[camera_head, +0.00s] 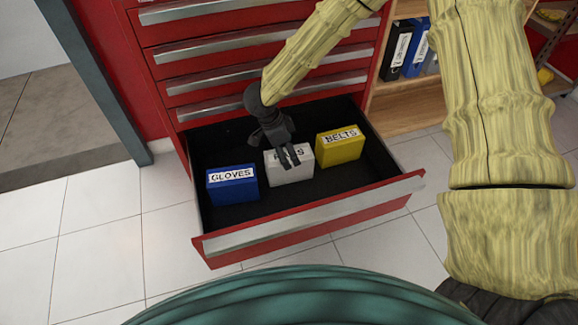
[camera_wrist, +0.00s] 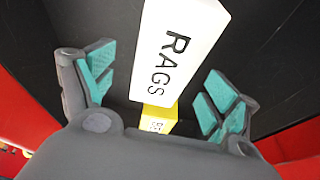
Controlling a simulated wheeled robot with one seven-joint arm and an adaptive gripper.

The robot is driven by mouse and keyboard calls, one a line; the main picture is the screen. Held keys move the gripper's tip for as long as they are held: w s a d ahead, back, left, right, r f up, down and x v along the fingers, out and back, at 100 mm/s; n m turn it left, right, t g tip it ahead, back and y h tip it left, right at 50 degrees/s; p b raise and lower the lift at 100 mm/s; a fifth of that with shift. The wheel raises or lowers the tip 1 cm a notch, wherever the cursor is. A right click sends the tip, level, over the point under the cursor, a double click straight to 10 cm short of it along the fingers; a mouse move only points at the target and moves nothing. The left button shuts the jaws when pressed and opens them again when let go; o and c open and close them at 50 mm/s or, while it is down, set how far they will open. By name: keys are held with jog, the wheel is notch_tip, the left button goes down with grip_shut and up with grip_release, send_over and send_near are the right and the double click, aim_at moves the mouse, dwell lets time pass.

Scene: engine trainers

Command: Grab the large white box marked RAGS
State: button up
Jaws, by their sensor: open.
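The white box marked RAGS (camera_head: 290,172) stands in the open bottom drawer (camera_head: 310,218) of a red cabinet, between a blue and a yellow box. In the wrist view the RAGS box (camera_wrist: 178,45) shows its label and lies between and beyond the fingers. My gripper (camera_head: 288,156) is above the box in the head view and covers part of its label. In the wrist view my gripper (camera_wrist: 158,92) has its teal-padded fingers spread apart, with nothing held. I cannot tell whether a finger touches the box.
The blue GLOVES box (camera_head: 232,188) is left of the RAGS box. The yellow BELTS box (camera_head: 340,148) is close on its right and also shows in the wrist view (camera_wrist: 158,118). Drawer walls surround them. Wooden shelves with binders (camera_head: 402,50) stand at the right. Tiled floor lies in front.

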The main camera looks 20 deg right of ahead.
jog(key=shift+w+b+x, duration=0.2)
jog(key=shift+b+x, duration=1.05)
jog(key=shift+x, duration=2.3)
jog(key=shift+a, duration=0.1)
jog(key=c, duration=1.2)
